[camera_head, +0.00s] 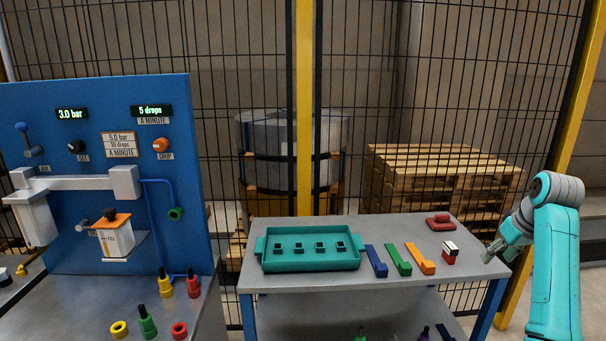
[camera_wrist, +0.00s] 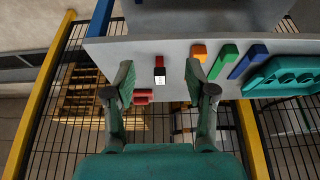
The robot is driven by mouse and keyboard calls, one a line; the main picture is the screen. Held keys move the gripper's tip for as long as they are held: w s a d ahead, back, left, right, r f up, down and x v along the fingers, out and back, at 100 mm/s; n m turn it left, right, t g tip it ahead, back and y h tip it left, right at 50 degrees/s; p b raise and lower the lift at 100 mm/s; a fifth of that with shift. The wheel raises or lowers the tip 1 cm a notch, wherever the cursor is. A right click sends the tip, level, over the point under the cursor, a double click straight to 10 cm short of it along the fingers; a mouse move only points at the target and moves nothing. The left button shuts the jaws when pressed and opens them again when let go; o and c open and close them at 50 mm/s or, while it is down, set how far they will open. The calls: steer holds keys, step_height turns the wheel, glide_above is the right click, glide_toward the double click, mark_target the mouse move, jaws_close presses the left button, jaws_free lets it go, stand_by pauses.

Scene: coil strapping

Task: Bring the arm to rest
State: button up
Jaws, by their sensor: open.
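My gripper (camera_head: 491,255) is at the right end of the grey table (camera_head: 300,284) in the head view. In the wrist view my gripper (camera_wrist: 160,80) has its two fingers spread wide apart, with nothing held between them. A small red, white and black block (camera_head: 450,253) lies on the table to the left of my gripper. That block also shows in the wrist view (camera_wrist: 159,72), seen in the gap between the fingers. My teal arm reaches in from the right edge of the head view.
A teal tray (camera_head: 262,263) with several small blocks sits on the table. Blue (camera_head: 376,261), green (camera_head: 398,260) and orange (camera_head: 419,259) bars and a red piece (camera_head: 440,222) lie beside it. A blue panel (camera_head: 100,160) stands left. Mesh fencing with yellow posts (camera_head: 304,110) runs behind.

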steer(key=s+a+f+t, duration=0.15)
steer(key=a+f, duration=0.35)
steer(key=f, duration=0.7)
steer(key=s+a+f+t, duration=0.1)
steer(key=s+a+f, duration=0.3)
steer(key=f, duration=0.8)
steer(key=s+a+f+m+t+h, duration=0.1)
steer(key=s+a+f+t, duration=0.1)
steer(key=s+a+f, duration=1.15)
steer(key=s+a+t, duration=0.1)
steer(key=s+a, duration=0.2)
steer(key=s, duration=0.8)
steer(key=s+a+t, duration=0.2)
steer(key=s, duration=1)
steer(key=s+a+r+t, duration=0.2)
steer(key=s+a+r, duration=0.1)
steer(key=s+r, duration=1.3)
steer(key=shift+a+n+t+y, duration=0.2)
steer(key=shift+n+t+y, duration=0.1)
steer(key=shift+t+y, duration=0.1)
steer(key=shift+s+r, duration=0.25)
steer(key=shift+r, duration=0.3)
steer(key=shift+c, duration=0.2)
